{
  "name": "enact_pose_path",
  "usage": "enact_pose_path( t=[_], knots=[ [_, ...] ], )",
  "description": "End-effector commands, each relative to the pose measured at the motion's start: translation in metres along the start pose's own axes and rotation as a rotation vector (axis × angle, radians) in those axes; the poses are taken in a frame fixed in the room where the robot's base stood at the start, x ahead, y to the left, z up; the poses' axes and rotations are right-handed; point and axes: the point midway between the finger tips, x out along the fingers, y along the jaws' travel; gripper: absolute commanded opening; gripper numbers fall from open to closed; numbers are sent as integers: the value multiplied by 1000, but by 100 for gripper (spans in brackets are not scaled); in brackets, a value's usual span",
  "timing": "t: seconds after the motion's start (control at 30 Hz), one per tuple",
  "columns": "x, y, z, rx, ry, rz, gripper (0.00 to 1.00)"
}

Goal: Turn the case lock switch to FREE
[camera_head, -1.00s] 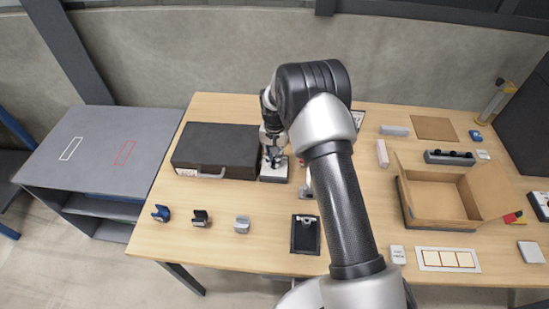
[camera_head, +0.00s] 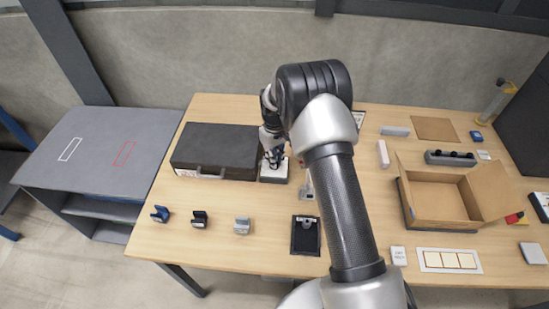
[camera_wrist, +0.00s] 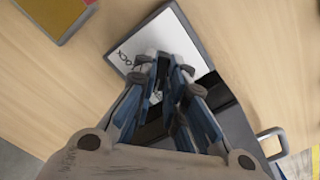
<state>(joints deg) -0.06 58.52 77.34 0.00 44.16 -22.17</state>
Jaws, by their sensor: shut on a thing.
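The case lock switch (camera_head: 275,174) is a small dark-edged box with a white top plate, on the table beside the right end of the black case. Its white plate (camera_wrist: 180,32) shows in the wrist view, with partly hidden lettering. My gripper (camera_head: 273,160) points down over the switch. In the wrist view its blue-grey fingers (camera_wrist: 162,88) are closed around the switch's knob, which they mostly hide. I cannot read which way the knob points. The black case (camera_head: 215,148) lies shut, its handle toward the front edge.
Several small clips, including a blue one (camera_head: 161,213), and a black tray (camera_head: 305,236) lie near the front. A grey side table (camera_head: 95,150) stands left.

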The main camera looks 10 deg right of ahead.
Motion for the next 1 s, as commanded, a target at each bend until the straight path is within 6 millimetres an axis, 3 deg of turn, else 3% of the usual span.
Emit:
enact_pose_path(
  t=[0.77, 0.8, 1.0],
  knots=[
    [0, 0, 0, -101, 1, 1, 0],
    [0, 0, 0, -101, 1, 1, 14],
    [0, 0, 0, -100, 1, 1, 27]
  ],
)
